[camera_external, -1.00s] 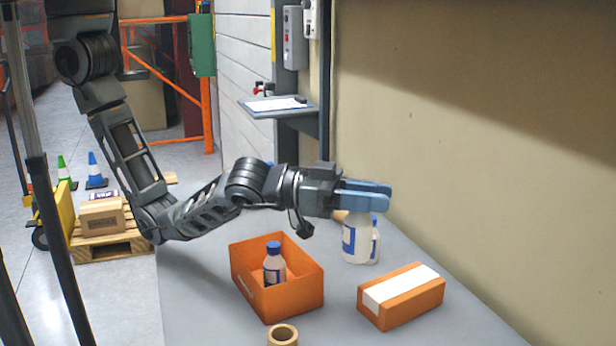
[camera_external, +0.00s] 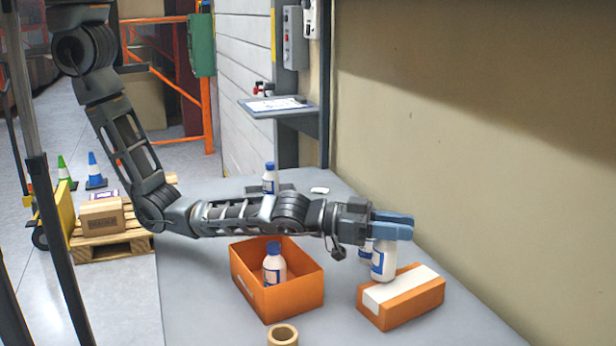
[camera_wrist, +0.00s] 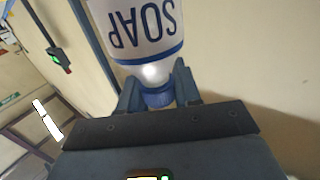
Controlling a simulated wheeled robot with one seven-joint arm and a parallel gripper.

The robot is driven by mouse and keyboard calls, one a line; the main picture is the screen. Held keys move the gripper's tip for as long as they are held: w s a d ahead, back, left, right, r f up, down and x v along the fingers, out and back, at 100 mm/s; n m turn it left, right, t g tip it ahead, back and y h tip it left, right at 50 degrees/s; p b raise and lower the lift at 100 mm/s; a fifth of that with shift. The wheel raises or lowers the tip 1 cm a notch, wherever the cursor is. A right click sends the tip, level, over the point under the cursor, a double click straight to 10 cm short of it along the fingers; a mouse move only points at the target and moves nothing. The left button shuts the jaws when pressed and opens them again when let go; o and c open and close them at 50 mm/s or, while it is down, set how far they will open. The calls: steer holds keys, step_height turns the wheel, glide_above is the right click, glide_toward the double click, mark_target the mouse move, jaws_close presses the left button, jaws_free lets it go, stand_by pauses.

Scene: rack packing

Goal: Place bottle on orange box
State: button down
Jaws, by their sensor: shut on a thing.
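My gripper (camera_external: 394,226) is shut on the blue cap of a white bottle (camera_external: 384,262) with a blue label. The bottle hangs upright below the fingers. In the wrist view the gripper (camera_wrist: 158,96) grips the cap, and the bottle (camera_wrist: 140,35) shows "SOAP" upside down. The closed orange box (camera_external: 412,306) with a white strip on top lies on the table. The bottle's base is at the box's rear left part in the picture; I cannot tell whether it touches. The box is not seen in the wrist view.
An open orange box (camera_external: 297,297) holds a bottle (camera_external: 274,268). A tape roll (camera_external: 283,335) lies in front. A further bottle (camera_external: 270,178) stands behind my arm. The wall (camera_external: 480,170) bounds the right.

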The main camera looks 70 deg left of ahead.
steer(key=shift+f, duration=0.2)
steer(key=shift+f, duration=0.15)
steer(key=c, duration=0.8)
jaws_free()
steer(key=shift+r, duration=0.25)
steer(key=v, duration=0.3)
steer(key=shift+s+a, duration=0.1)
steer(key=shift+s, duration=0.05)
step_height(320, 180, up, 7)
steer(key=shift+f, duration=0.1)
